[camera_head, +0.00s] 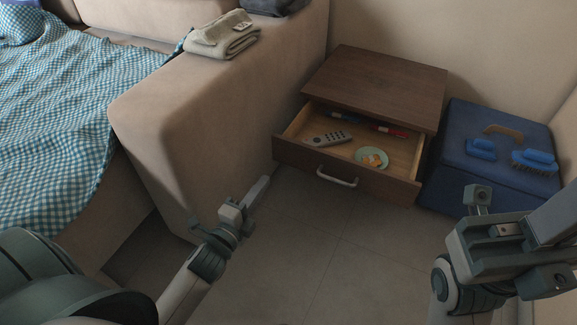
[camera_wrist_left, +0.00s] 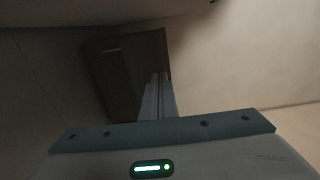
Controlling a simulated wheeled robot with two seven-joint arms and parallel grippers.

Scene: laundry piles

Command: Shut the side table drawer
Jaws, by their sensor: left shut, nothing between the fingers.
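The brown side table (camera_head: 378,75) stands against the wall beside the sofa. Its drawer (camera_head: 345,181) is pulled well out, with a pale curved handle (camera_head: 337,177) on the front. Inside lie a grey remote, a green plate with food, and red and blue pen-like items. My left gripper (camera_head: 265,181) is shut and empty, in front of the drawer's left end and apart from it. In the left wrist view its fingers (camera_wrist_left: 157,98) are together, pointing toward a dark brown surface (camera_wrist_left: 125,75). My right gripper (camera_head: 510,240) is at the right; its fingertips cannot be made out.
The sofa arm (camera_head: 165,115) stands close to the left of the drawer, with a folded towel (camera_head: 223,36) on top. A blue box (camera_head: 497,150) with blue brushes on it stands to the right of the table. The tiled floor (camera_head: 300,250) before the drawer is clear.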

